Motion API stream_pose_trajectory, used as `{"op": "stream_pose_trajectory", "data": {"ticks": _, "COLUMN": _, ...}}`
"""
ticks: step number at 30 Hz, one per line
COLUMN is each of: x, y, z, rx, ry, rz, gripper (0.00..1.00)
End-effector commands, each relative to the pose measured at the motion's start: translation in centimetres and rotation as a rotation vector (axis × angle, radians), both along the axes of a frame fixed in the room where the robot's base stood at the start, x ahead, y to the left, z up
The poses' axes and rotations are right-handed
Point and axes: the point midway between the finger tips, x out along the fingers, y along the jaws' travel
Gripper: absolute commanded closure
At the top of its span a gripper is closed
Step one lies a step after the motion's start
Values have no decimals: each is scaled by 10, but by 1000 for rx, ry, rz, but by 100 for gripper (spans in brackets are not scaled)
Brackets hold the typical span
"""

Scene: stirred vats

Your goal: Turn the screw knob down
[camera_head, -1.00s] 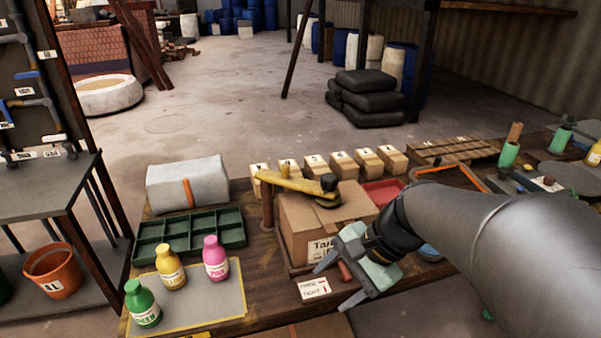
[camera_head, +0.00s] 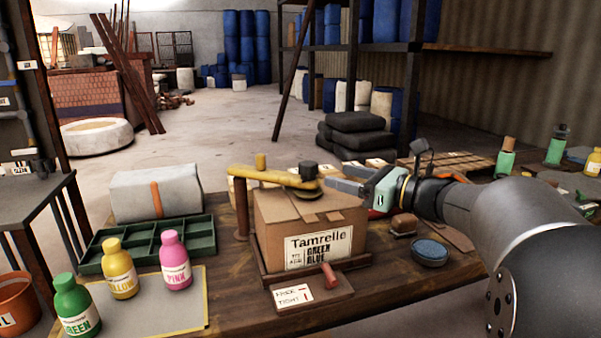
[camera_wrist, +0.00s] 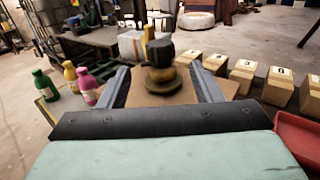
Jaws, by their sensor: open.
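The black screw knob (camera_head: 308,170) sits at the free end of a yellow clamp arm (camera_head: 270,176), above a dark round pad (camera_head: 312,191) over the top of a cardboard box (camera_head: 310,225) labelled Tamrelle. Whether the pad touches the box is unclear. My gripper (camera_head: 335,178) is open and empty, held level just right of the knob, fingers pointing at it. In the wrist view the knob (camera_wrist: 160,52) stands straight ahead, centred between the spread fingers (camera_wrist: 160,72) and beyond or near their tips. Neither finger visibly touches it.
Green, yellow and pink bottles (camera_head: 175,262) and a green divided tray (camera_head: 150,243) stand left.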

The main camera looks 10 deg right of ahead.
Motion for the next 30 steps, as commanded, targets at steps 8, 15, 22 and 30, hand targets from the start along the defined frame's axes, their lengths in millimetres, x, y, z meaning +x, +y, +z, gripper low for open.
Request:
{"op": "stream_pose_trajectory", "data": {"ticks": 8, "x": 44, "y": 43, "z": -3, "rx": 0, "ry": 0, "rz": 4, "gripper": 41}}
{"op": "stream_pose_trajectory", "data": {"ticks": 15, "x": 72, "y": 69, "z": -2, "rx": -1, "ry": -1, "rz": 2, "gripper": 41}}
{"op": "stream_pose_trajectory", "data": {"ticks": 22, "x": 81, "y": 77, "z": -1, "rx": -1, "ry": 0, "rz": -1, "gripper": 41}}
{"op": "stream_pose_trajectory", "data": {"ticks": 30, "x": 81, "y": 78, "z": 0, "rx": -1, "ry": 0, "rz": 0, "gripper": 52}}
